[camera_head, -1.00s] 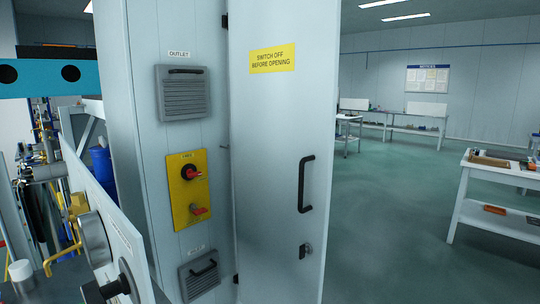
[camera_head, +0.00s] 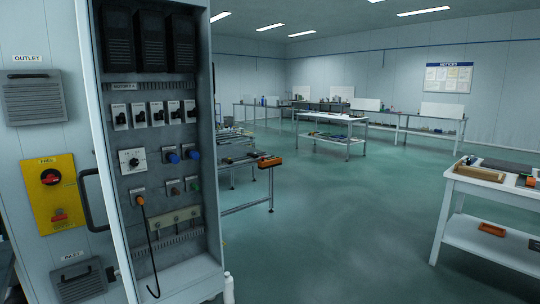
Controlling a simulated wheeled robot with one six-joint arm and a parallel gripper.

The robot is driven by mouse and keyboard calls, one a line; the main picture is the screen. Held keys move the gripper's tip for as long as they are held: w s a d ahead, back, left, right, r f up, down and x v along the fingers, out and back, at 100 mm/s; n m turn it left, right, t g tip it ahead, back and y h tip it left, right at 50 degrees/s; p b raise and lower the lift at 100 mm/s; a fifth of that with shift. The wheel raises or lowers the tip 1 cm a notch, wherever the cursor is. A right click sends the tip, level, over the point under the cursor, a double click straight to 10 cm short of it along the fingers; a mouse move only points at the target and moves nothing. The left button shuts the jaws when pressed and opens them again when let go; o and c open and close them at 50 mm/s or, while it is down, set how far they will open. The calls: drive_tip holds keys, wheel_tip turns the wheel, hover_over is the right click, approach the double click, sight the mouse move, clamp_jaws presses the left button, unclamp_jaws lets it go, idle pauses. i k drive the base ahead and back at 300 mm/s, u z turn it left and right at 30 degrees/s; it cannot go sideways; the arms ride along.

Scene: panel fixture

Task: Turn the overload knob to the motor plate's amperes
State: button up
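An open cabinet (camera_head: 207,180) stands left of centre, its inside facing me. In it, a white square dial plate with a round knob (camera_head: 133,160), apparently the overload knob, sits below a row of black switches. The dial's marks and pointer are too small to read. A small label strip (camera_head: 115,81) above the switches seems to begin with "MOTOR". I cannot make out a motor plate with amperes. My gripper is not in view.
The door (camera_head: 105,150) stands open, seen nearly edge-on at the cabinet's left, its black handle (camera_head: 90,200) sticking out. A white bottle (camera_head: 228,288) stands near the cabinet's foot. Floor to the right is clear up to a workbench (camera_head: 447,190).

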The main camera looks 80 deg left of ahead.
sight(134, 161)
drive_tip(key=i, duration=0.1)
drive_tip(key=u, duration=2.3)
drive_tip(key=i, duration=1.95)
drive_tip(key=u, duration=1.7)
